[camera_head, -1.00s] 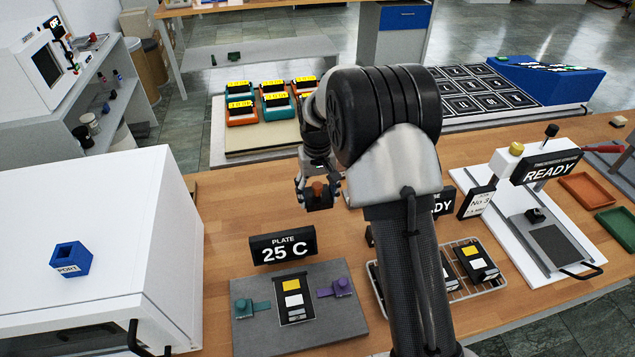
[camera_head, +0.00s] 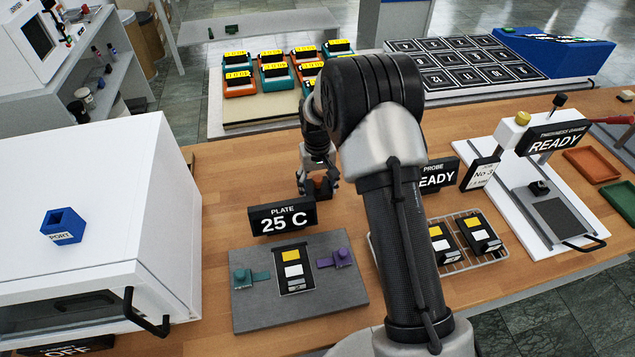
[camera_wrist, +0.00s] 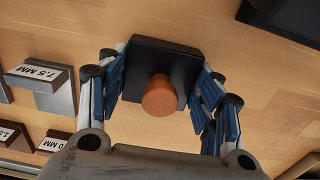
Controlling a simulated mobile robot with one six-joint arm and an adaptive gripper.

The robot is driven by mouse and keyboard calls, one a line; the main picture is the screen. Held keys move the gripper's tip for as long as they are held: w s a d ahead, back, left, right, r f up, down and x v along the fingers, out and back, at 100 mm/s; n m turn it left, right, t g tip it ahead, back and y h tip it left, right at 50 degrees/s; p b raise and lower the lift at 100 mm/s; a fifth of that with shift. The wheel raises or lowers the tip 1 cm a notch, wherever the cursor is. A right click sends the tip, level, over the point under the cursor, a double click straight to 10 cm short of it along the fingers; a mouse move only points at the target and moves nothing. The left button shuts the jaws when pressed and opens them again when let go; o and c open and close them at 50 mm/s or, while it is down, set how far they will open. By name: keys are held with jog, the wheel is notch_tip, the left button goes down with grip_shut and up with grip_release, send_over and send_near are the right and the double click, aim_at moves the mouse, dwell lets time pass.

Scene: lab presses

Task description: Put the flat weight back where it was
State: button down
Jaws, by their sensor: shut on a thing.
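My gripper (camera_wrist: 160,85) is shut on the flat weight (camera_wrist: 153,55), a black square block with an orange-brown knob (camera_wrist: 160,96). In the wrist view the fingers press on its left and right sides. In the head view my gripper (camera_head: 319,186) and the weight (camera_head: 322,188) are over the wooden bench, just behind the "PLATE 25 C" sign and partly hidden by it. I cannot tell whether the weight touches the bench.
Marked blocks, one reading 7.5 MM (camera_wrist: 38,75), stand left of my gripper in the wrist view. The grey plate (camera_head: 345,295) with teal and purple clamps lies before the sign (camera_head: 283,217). A white oven (camera_head: 90,200) is left; a wire rack (camera_head: 472,262) is right.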

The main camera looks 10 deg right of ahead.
jog(key=shift+w+r, duration=0.1)
jog(key=shift+c, duration=2.4)
grip_release()
jog(key=shift+f, duration=0.2)
